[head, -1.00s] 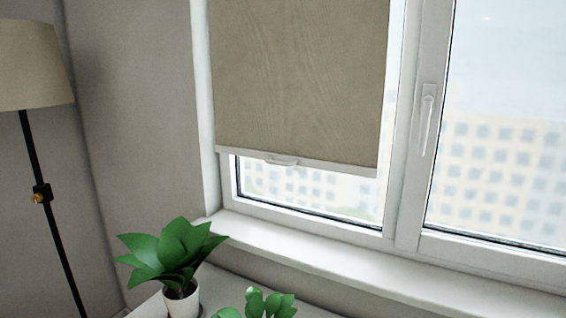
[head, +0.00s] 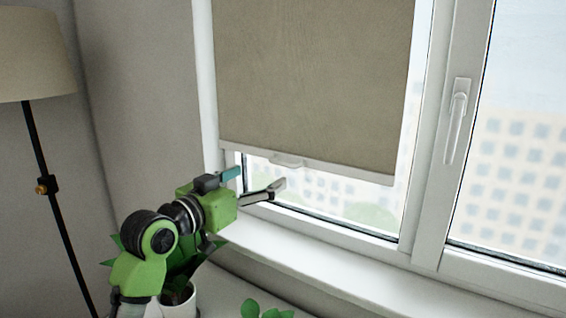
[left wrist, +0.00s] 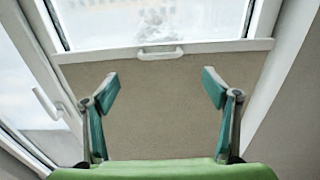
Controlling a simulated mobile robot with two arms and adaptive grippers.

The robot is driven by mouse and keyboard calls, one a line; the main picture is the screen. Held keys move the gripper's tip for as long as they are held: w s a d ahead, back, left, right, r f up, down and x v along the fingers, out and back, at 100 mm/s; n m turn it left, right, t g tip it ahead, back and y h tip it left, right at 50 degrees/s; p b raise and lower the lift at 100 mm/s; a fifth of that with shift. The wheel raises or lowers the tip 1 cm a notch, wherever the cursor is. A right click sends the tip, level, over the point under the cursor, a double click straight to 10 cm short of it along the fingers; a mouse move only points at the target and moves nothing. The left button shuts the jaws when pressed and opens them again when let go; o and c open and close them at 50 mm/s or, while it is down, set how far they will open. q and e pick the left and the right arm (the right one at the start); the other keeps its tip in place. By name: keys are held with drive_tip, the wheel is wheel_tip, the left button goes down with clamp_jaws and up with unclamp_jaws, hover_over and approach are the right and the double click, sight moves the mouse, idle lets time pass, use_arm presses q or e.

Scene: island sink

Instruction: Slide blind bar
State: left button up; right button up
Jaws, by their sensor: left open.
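The beige roller blind (head: 315,80) hangs over the left window pane. Its white bottom bar (head: 345,174) has a small white handle (head: 288,161) and sits above the sill, with a strip of glass clear below. In the left wrist view, the picture is upside down; the bar (left wrist: 220,46) and handle (left wrist: 160,53) lie beyond the fingertips, at the top. My left gripper (head: 255,179) is open and empty, just below and left of the handle, not touching it. Its two spread fingers (left wrist: 160,88) show against the blind fabric. My right gripper is not in view.
A potted plant (head: 180,296) stands below, partly hidden behind my left arm. A second plant (head: 265,310) is at the bottom edge. The window sill (head: 310,264) is clear. A floor lamp (head: 35,55) stands left. A window handle (head: 456,125) is on the right frame.

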sight(281, 165)
use_arm(q)
drive_tip(key=p+x, duration=0.1)
drive_tip(key=x, duration=0.7)
drive_tip(key=shift+w+d+p, duration=0.25)
drive_tip(key=shift+w+p, duration=0.05)
drive_tip(key=shift+x, duration=0.85)
